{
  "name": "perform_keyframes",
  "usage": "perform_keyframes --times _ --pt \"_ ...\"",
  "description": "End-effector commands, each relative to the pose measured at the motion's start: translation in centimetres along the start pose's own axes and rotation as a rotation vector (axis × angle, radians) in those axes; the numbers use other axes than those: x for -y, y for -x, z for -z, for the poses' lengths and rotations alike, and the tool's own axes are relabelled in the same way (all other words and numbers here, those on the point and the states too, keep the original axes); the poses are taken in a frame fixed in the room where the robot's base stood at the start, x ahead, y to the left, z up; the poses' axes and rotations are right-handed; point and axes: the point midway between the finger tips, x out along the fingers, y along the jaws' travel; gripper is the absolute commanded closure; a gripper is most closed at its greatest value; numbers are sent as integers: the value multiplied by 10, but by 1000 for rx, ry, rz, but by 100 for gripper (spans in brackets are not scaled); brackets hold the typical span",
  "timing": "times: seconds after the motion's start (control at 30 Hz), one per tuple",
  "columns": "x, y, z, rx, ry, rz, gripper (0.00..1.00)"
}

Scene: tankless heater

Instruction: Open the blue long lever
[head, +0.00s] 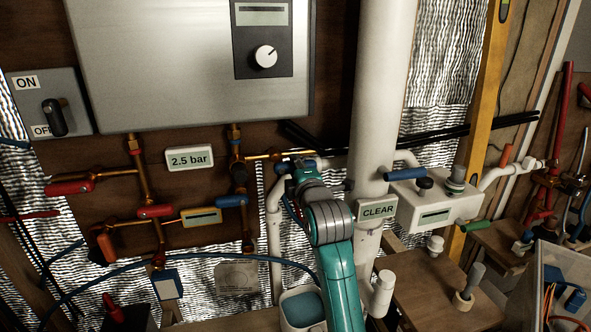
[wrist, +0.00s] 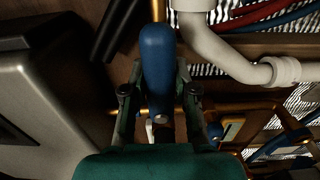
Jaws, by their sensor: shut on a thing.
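The blue long lever (wrist: 157,48) runs up the middle of the wrist view, with its rounded end toward the top. My gripper (wrist: 158,82) has one finger on each side of the lever and is shut on it. In the head view, my gripper (head: 292,170) is at the brass pipe below the heater's lower right corner, mostly hidden by my own arm. A bit of blue (head: 309,164) shows beside it there.
The heater (head: 190,65) hangs above left of my gripper. A white vertical pipe (head: 381,90) stands close on the right, with a CLEAR sign (head: 377,210).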

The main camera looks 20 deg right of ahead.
Motion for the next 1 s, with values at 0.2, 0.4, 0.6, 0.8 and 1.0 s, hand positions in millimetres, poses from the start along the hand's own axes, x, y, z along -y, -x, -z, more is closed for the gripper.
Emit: perform_keyframes --times 0.2,0.4,0.6,0.8,1.0 --pt "-1 0 1 -1 33 1 100" --pt "-1 0 1 -1 38 1 100" --pt "-1 0 1 -1 38 0 70" --pt "-1 0 0 0 36 0 46" --pt "-1 1 0 0 35 0 46"
